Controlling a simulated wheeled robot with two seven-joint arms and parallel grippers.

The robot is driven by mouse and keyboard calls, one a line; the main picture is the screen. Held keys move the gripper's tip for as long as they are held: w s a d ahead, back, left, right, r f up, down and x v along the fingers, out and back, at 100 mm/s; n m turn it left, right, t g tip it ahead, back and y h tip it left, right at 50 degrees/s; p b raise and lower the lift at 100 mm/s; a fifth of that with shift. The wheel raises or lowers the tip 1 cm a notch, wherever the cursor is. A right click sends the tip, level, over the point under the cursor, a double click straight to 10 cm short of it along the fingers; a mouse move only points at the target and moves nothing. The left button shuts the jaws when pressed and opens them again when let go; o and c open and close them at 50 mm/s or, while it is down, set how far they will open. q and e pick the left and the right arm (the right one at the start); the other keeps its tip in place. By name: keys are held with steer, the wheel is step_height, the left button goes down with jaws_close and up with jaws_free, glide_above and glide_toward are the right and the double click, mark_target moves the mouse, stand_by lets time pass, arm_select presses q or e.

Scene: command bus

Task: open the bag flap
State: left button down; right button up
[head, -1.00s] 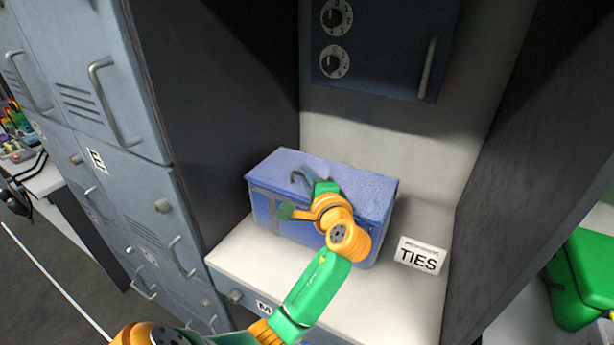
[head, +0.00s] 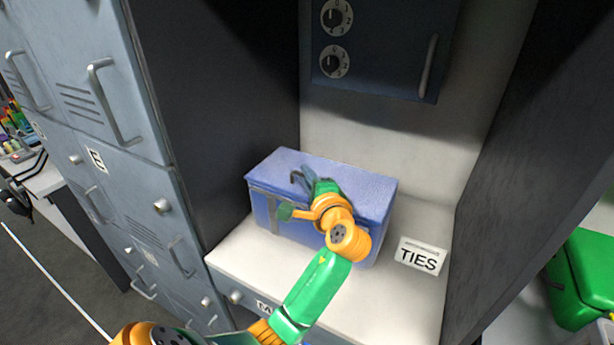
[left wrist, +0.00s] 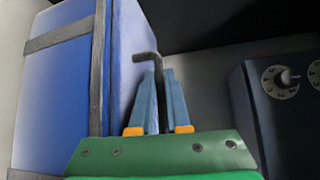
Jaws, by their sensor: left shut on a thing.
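A blue bag (head: 290,175) sits on the white shelf, with its lid lying flat and closed on top. A dark strap (head: 272,212) runs down its front. My left gripper (head: 303,180) is over the front part of the lid, shut on a dark hooked handle. In the left wrist view the blue bag (left wrist: 70,110) fills the left side. There the handle (left wrist: 147,57) rises between the fingers (left wrist: 158,100) and bends to the left. My left arm hides part of the bag's front. My right gripper is not in view.
The white shelf (head: 235,258) has a TIES label (head: 421,257) right of the bag. Dark side walls enclose the niche, with a dark cabinet (head: 385,50) above. Grey lockers (head: 130,170) stand at left. A green case (head: 585,280) is at far right.

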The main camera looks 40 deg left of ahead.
arm_select(q)
steer(key=shift+w+r+p, duration=0.1)
steer(key=shift+r+p, duration=0.35)
steer(key=shift+p, duration=0.1)
steer(key=shift+m+g+h, duration=0.4)
steer(key=shift+m, duration=0.1)
steer(key=r+p, duration=0.1)
steer(key=p, duration=0.1)
steer(key=w+r+p, duration=0.1)
steer(key=r+p, duration=0.1)
steer(key=p, duration=0.1)
steer(key=w+r+p, duration=0.1)
steer(key=r+p, duration=0.1)
steer(key=p, duration=0.1)
steer(key=shift+w+a, duration=0.2)
steer(key=shift+a, duration=0.1)
steer(key=shift+w+a+r+m+g+h+p, duration=0.1)
steer(key=shift+w+r+m+g+h+p, duration=0.15)
steer(key=shift+w+g+p, duration=0.2)
steer(key=shift+w+a+r+m+g+h, duration=0.15)
steer(key=shift+w+r+m+g+h, duration=0.1)
steer(key=shift+w+m+g+h, duration=0.25)
steer(key=shift+w, duration=0.1)
steer(key=c, duration=1.2)
jaws_free()
steer(key=shift+o, duration=0.2)
